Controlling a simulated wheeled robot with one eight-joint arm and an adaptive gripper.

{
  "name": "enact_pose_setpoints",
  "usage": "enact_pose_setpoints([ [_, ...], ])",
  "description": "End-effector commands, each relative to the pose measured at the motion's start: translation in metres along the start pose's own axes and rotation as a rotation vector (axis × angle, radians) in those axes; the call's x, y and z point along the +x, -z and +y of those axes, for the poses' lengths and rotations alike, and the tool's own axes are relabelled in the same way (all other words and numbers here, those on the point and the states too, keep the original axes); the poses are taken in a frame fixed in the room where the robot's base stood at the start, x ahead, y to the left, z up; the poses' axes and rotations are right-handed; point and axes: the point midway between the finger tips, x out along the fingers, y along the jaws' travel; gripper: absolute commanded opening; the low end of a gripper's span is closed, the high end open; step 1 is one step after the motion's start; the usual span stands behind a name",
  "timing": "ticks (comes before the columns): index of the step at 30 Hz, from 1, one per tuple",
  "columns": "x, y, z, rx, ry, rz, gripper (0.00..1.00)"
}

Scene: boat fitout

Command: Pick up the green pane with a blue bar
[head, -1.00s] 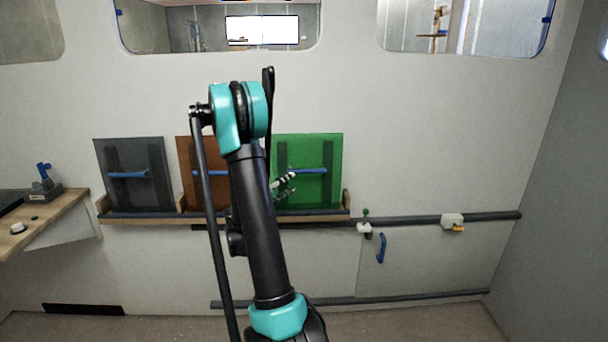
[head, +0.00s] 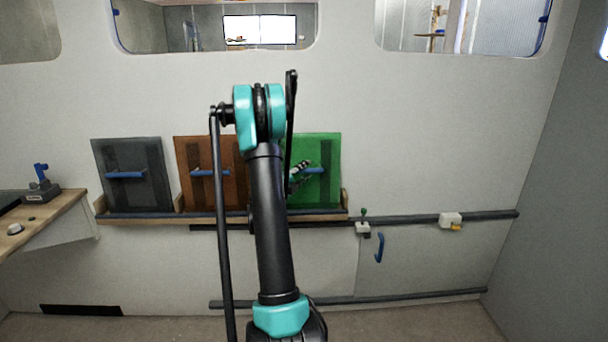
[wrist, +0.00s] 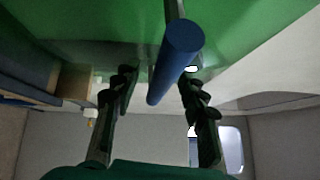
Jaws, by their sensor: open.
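The green pane (head: 326,188) stands upright in the wooden rack against the wall, at the rack's right end. It fills the top of the wrist view (wrist: 95,22). Its blue bar (head: 316,170) runs across its middle. In the wrist view the blue bar (wrist: 176,62) points in between the two fingers. My gripper (head: 299,177) is in front of the green pane, close to the bar. In the wrist view my gripper (wrist: 158,90) is open, one dark finger on each side of the bar. I cannot tell whether either finger touches it. My arm hides the pane's left part.
An orange-brown pane (head: 207,150) and a dark grey pane (head: 125,158), both with blue bars, stand left in the same rack (head: 150,219). A rail with a white valve-like fitting (head: 363,228) runs right. A wooden counter (head: 50,213) is at the far left.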

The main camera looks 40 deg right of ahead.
Motion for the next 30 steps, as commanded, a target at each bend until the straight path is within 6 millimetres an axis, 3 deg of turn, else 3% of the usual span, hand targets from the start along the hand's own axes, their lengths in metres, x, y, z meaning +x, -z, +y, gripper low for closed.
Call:
enact_pose_setpoints([
  [4, -0.0005, 0.0000, 0.0000, 0.000, 0.000, 0.000, 0.43],
  [15, -0.0008, 0.0001, 0.0000, 0.000, 0.000, 0.000, 0.00],
  [30, -0.0008, 0.0000, -0.0007, 0.000, 0.001, 0.000, 0.00],
])
